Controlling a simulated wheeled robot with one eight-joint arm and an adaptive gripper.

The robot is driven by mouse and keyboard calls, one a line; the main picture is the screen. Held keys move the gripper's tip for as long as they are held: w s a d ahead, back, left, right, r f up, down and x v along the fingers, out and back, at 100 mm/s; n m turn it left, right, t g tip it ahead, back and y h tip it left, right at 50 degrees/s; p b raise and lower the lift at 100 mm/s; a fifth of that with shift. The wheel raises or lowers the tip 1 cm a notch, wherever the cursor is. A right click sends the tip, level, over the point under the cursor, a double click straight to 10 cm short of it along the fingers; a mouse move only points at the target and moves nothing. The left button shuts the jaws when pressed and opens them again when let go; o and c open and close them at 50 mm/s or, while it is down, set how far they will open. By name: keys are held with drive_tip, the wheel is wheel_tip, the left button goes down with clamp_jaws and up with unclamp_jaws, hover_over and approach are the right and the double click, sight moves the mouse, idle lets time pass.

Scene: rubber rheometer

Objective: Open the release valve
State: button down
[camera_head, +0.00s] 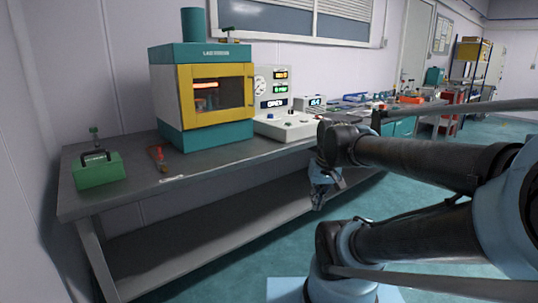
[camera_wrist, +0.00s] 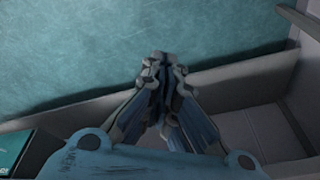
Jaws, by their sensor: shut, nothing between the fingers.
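The teal and yellow rheometer (camera_head: 203,80) stands on the grey bench with its window glowing orange inside. My gripper (camera_head: 318,206) hangs pointing down in front of the bench, well right of and apart from both. In the wrist view its fingers (camera_wrist: 161,62) meet and hold nothing.
The grey bench (camera_head: 118,205) has a lower shelf (camera_head: 200,236). A small red-and-green tool (camera_head: 160,160) lies between green box and rheometer. A white control unit (camera_head: 289,126) stands right of the rheometer. Teal floor (camera_head: 205,285) in front of the bench is clear.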

drive_tip(key=c, duration=2.4)
unclamp_jaws()
drive_tip(key=shift+m+h, duration=0.4)
drive_tip(key=shift+h, duration=0.1)
drive_tip(key=s+d+f, duration=0.1)
drive_tip(key=s+f, duration=0.1)
drive_tip(key=s+d+f, duration=0.2)
drive_tip(key=shift+s+d+f, duration=0.15)
drive_tip(key=shift+d+f, duration=0.05)
drive_tip(key=c, duration=1.7)
unclamp_jaws()
drive_tip(key=shift+s+d+f, duration=0.2)
drive_tip(key=shift+s+f, duration=0.05)
drive_tip(key=w+a+r+n+g, duration=0.1)
drive_tip(key=w+a+r, duration=0.95)
drive_tip(key=r, duration=0.25)
drive_tip(key=w+a+r+n+g, duration=0.1)
drive_tip(key=w+a+r+n, duration=0.1)
drive_tip(key=w+a+r, duration=0.9)
wheel_tip(320, 180, up, 10)
drive_tip(key=f+n, duration=0.1)
drive_tip(key=n, duration=0.1)
hover_over(160, 150)
drive_tip(key=shift+g, duration=0.3)
wheel_tip(160, 150, down, 16)
drive_tip(key=shift+s+f, duration=0.1)
drive_tip(key=shift+f, duration=0.05)
